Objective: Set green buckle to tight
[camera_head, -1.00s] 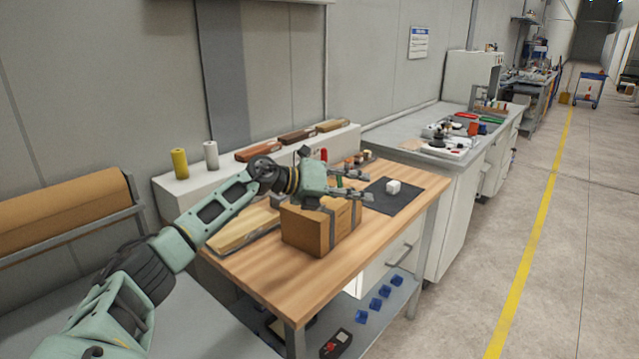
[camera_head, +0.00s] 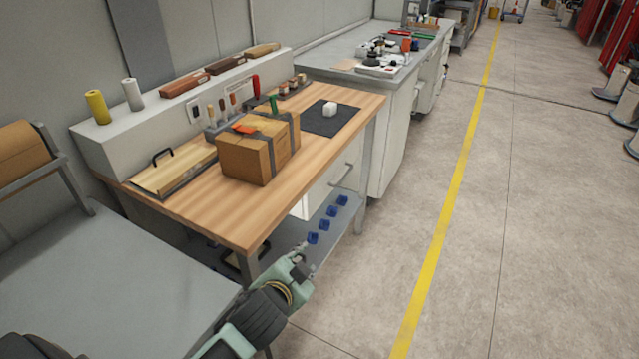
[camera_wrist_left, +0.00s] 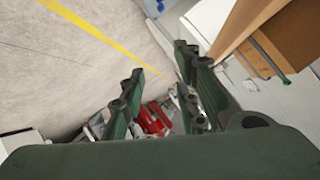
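A cardboard box (camera_head: 250,157) with dark straps sits on the wooden workbench (camera_head: 225,215) in the head view. A green buckle (camera_head: 273,103) stands up at the strap on the box's far side. An orange buckle (camera_head: 244,129) lies on the box top nearer the left. My left gripper (camera_head: 298,262) is low in front of the bench, below its top and well away from the box. In the left wrist view its two dark green fingers (camera_wrist_left: 160,80) are apart with nothing held between them. My right gripper is in neither view.
Blue bins (camera_head: 326,224) stand on the bench's lower shelf. A second counter (camera_head: 350,72) is behind. The floor right of the bench is clear.

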